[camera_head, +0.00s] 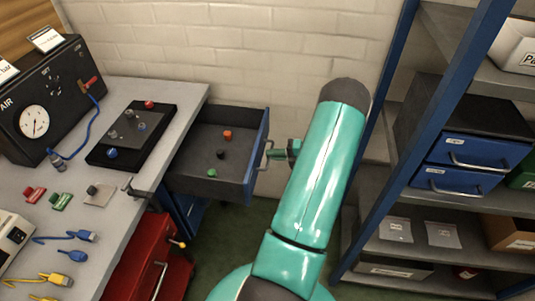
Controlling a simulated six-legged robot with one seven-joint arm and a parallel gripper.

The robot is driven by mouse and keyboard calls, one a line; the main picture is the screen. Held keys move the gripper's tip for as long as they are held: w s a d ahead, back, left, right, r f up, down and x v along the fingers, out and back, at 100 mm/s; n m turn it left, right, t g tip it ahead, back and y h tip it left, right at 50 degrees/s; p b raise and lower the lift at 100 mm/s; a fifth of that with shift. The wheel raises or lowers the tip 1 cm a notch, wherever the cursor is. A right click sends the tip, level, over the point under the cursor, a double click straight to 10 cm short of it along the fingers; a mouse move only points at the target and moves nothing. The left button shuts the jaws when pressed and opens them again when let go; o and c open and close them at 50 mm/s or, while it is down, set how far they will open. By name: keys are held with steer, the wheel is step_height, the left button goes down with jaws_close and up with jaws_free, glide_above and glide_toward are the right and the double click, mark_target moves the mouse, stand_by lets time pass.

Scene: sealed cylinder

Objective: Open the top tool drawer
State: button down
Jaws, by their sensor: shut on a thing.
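The top tool drawer (196,184) stands pulled out from under the right side of the grey workbench. Its dark tray is open to view and its front is a blue panel (258,150) with a metal handle (263,156) on the outside. My gripper (271,154) is at that handle, shut on it, to the right of the blue front. My green arm rises beside it and hides part of the wrist. Inside the drawer lie a red piece (227,135), a black piece (220,154) and a green piece (211,173).
The bench (184,97) carries a gauge box (45,105), a black tray (131,134), connectors and cables. A red cabinet (140,262) stands below it. A blue-framed shelf (427,126) with blue drawers (479,152) is at right. Green floor shows between.

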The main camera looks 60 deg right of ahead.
steer(key=c, duration=1.5)
jaws_free()
steer(key=shift+s, duration=0.15)
steer(key=v, duration=1.3)
steer(key=shift+s+d+r, duration=0.1)
steer(key=shift+s, duration=0.25)
steer(key=shift+w, duration=0.1)
